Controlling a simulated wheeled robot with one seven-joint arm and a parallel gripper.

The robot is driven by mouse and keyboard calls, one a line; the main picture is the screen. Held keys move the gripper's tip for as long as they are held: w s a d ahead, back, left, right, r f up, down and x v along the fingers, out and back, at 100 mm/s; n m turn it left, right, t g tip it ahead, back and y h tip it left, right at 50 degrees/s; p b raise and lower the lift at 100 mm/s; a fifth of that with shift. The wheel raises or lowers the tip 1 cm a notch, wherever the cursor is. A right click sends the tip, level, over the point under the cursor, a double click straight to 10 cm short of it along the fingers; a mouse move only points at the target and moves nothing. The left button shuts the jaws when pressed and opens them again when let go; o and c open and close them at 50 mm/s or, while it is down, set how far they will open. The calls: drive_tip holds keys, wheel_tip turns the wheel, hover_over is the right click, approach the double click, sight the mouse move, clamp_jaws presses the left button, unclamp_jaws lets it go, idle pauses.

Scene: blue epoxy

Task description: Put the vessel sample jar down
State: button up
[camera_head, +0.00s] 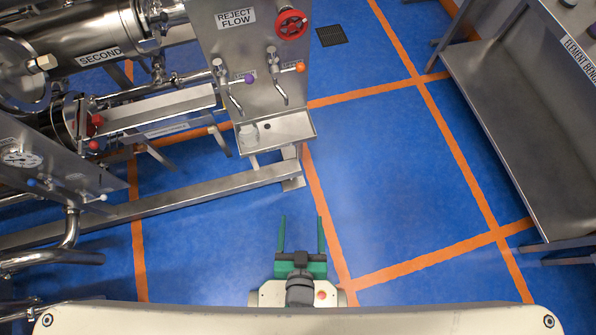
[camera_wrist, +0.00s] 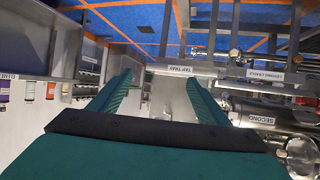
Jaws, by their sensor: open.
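A small pale, see-through jar (camera_head: 248,134), which looks like the vessel sample jar, stands in the left part of the steel tap tray (camera_head: 290,142) below the sampling panel. My gripper (camera_head: 301,218) is open and empty, low in the head view, with its two green fingers apart. It is clear of the jar and the tray, below and to the right of them in the picture. In the wrist view the open fingers (camera_wrist: 158,80) point toward the tray labelled TAP TRAY (camera_wrist: 190,70). I cannot make out the jar clearly there.
The REJECT FLOW panel (camera_head: 240,60) carries a red handwheel (camera_head: 291,25) and small taps above the tray. Steel vessels and pipes fill the left. A steel bench (camera_head: 520,130) stands at the right. Blue floor (camera_head: 380,180) between them is clear.

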drive_tip(key=s+r+t, duration=0.2)
drive_tip(key=s+r, duration=0.3)
drive_tip(key=r, duration=0.5)
drive_tip(key=shift+a+r, duration=0.25)
drive_tip(key=shift+a, duration=0.2)
